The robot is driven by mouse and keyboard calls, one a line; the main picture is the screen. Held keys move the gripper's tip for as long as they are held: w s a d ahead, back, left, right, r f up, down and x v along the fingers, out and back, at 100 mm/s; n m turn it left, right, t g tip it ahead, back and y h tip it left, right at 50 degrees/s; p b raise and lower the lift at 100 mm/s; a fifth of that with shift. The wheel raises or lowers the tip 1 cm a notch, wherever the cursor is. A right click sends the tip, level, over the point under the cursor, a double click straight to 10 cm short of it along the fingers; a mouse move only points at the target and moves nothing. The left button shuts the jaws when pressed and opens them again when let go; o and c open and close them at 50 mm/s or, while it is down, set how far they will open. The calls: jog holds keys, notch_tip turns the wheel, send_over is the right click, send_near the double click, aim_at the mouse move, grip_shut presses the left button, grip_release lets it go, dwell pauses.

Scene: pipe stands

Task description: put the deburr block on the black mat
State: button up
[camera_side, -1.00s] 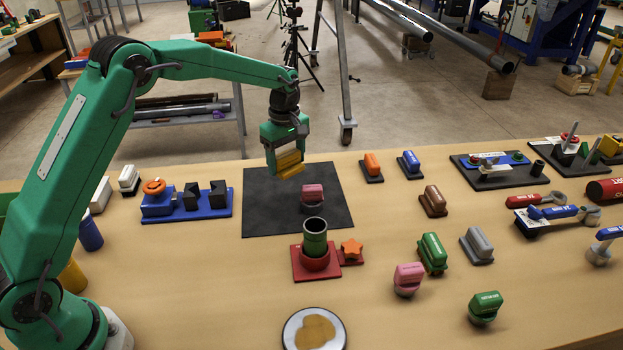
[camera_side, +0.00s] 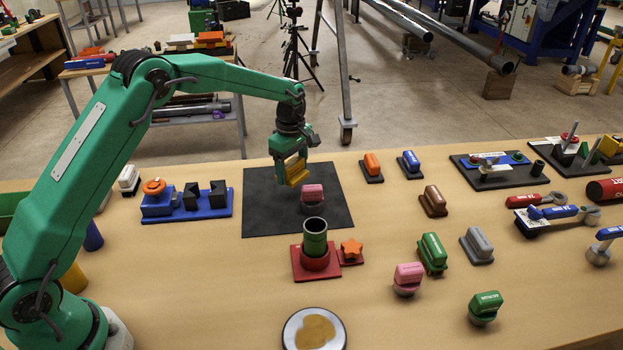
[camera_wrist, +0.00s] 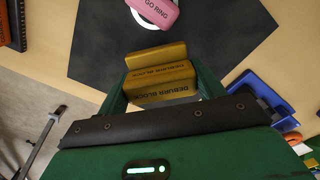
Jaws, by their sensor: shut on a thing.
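My gripper (camera_side: 291,163) is shut on the yellow deburr block (camera_side: 298,175) and holds it in the air over the black mat (camera_side: 262,215). In the wrist view the deburr block (camera_wrist: 160,76) sits between the green jaws, its dark lettering readable. The black mat (camera_wrist: 222,42) spreads beyond it in that view. In the side view the mat lies flat on the wooden table, and a gap shows between the block and the mat.
A pink go ring piece (camera_side: 312,196) stands on the mat, in front of and right of the held block. A blue fixture (camera_side: 187,203) is to the left. The mat's left part is bare.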

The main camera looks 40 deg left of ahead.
aim_at(293, 195)
jog(key=shift+f, duration=2.35)
jog(key=shift+f, duration=0.4)
jog(key=o, duration=1.2)
jog(key=shift+r, duration=0.15)
jog(key=shift+r, duration=3.8)
